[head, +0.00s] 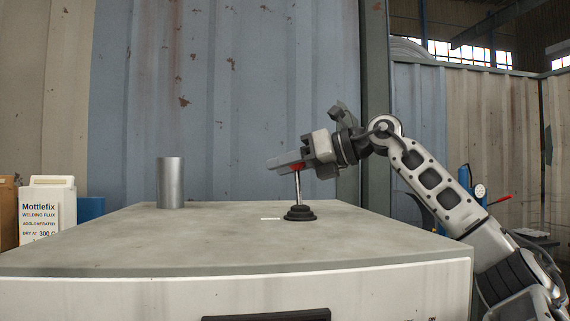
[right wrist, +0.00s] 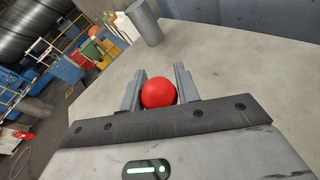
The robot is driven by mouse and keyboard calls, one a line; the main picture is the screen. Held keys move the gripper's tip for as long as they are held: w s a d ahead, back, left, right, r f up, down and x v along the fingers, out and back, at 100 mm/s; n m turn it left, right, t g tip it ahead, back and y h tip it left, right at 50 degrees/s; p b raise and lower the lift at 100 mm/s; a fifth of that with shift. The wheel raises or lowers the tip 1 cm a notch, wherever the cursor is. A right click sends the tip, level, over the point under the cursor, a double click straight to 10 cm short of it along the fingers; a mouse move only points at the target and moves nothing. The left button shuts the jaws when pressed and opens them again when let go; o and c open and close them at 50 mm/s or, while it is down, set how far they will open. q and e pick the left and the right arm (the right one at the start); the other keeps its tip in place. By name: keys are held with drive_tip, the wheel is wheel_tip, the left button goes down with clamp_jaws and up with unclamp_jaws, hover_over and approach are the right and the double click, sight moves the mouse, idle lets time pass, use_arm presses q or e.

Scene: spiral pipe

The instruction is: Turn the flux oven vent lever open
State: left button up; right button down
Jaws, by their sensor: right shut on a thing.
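The vent lever (head: 297,188) is a thin metal rod on a round black base on top of the oven (head: 180,240). It stands nearly upright, with a red knob at its top. My right gripper (head: 285,163) reaches in from the right and is shut on the knob, hiding most of it in the head view. In the right wrist view the red knob (right wrist: 158,93) sits between the two fingers. A short white mark (head: 271,218) lies on the oven top left of the lever base. My left gripper is not in view.
A grey metal cylinder (head: 170,183) stands on the oven top, left of the lever. A Mottlefix welding flux container (head: 48,208) stands beyond the oven's left side. The oven top between cylinder and lever is clear. A corrugated wall (head: 230,90) rises behind.

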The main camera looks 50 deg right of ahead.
drive_tip(key=shift+w+f, duration=0.1)
drive_tip(key=shift+f, duration=0.3)
drive_tip(key=c, duration=1.5)
unclamp_jaws()
drive_tip(key=o, duration=0.4)
drive_tip(key=shift+d, duration=0.1)
drive_tip(key=shift+o, duration=0.2)
drive_tip(key=shift+d, duration=0.1)
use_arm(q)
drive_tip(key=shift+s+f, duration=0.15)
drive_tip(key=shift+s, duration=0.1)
use_arm(e)
drive_tip(key=shift+r, duration=0.1)
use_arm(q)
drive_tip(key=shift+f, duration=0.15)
use_arm(e)
drive_tip(key=shift+s+r, duration=0.1)
drive_tip(key=shift+s, duration=0.1)
drive_tip(key=shift+s+d+b, duration=0.1)
drive_tip(key=shift+s+b, duration=0.25)
drive_tip(key=shift+b, duration=0.05)
use_arm(q)
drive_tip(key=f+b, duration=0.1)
drive_tip(key=b, duration=0.2)
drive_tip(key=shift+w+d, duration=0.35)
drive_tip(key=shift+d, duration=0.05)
use_arm(e)
drive_tip(key=v, duration=1.5)
drive_tip(key=shift+r, duration=0.15)
